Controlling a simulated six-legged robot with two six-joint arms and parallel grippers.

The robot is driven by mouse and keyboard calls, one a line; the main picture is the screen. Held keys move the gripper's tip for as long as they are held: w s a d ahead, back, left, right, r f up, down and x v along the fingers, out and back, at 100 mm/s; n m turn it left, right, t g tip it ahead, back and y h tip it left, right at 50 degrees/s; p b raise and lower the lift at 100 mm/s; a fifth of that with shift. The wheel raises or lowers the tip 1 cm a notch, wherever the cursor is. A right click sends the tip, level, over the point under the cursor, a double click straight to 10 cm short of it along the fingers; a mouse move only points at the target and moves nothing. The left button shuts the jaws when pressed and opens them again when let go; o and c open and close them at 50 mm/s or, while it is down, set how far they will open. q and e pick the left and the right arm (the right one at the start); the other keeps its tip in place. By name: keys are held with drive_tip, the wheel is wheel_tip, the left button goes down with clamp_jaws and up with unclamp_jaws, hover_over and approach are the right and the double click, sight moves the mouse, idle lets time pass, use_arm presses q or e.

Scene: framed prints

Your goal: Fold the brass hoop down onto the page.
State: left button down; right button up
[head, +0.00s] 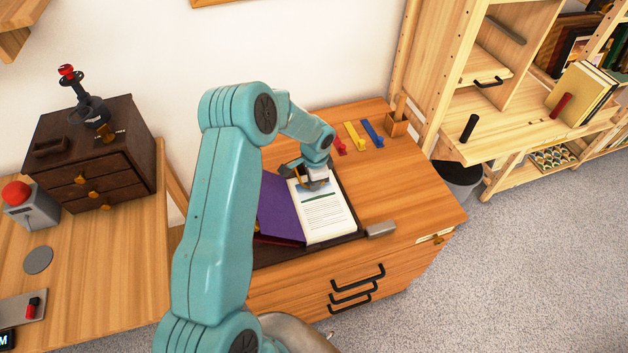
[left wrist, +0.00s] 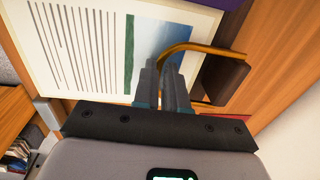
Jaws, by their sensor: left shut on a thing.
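The page (head: 325,218), white with lines of text and a picture strip, lies in an open purple-covered folder (head: 278,205) on the wooden cabinet. The page (left wrist: 85,45) fills the upper left of the left wrist view. The brass hoop (left wrist: 205,48) arches up beside the page's picture end, next to a dark block (left wrist: 232,75). My left gripper (head: 316,180) is over the far end of the page. In the left wrist view its fingers (left wrist: 168,72) are shut on the hoop's near side. My right gripper is not in view.
Red (head: 340,146), yellow (head: 355,135) and blue (head: 372,132) pieces lie behind the folder. A grey block (head: 380,230) sits at the cabinet's front edge. A dark drawer box (head: 95,150) stands on the left desk. The cabinet top to the right is clear.

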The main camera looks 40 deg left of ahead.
use_arm(q)
drive_tip(key=shift+d, duration=0.15)
idle(0.7)
drive_tip(key=shift+b, duration=0.3)
drive_tip(key=shift+r, duration=0.4)
drive_tip(key=c, duration=1.2)
unclamp_jaws()
drive_tip(key=shift+a+r, duration=0.1)
drive_tip(key=shift+a, duration=0.1)
drive_tip(key=r, duration=0.5)
drive_tip(key=d+r+b, duration=0.1)
drive_tip(key=r, duration=1)
drive_tip(key=shift+s+d+r+b, duration=0.1)
drive_tip(key=shift+s+d+b, duration=0.05)
drive_tip(key=shift+s+b, duration=0.15)
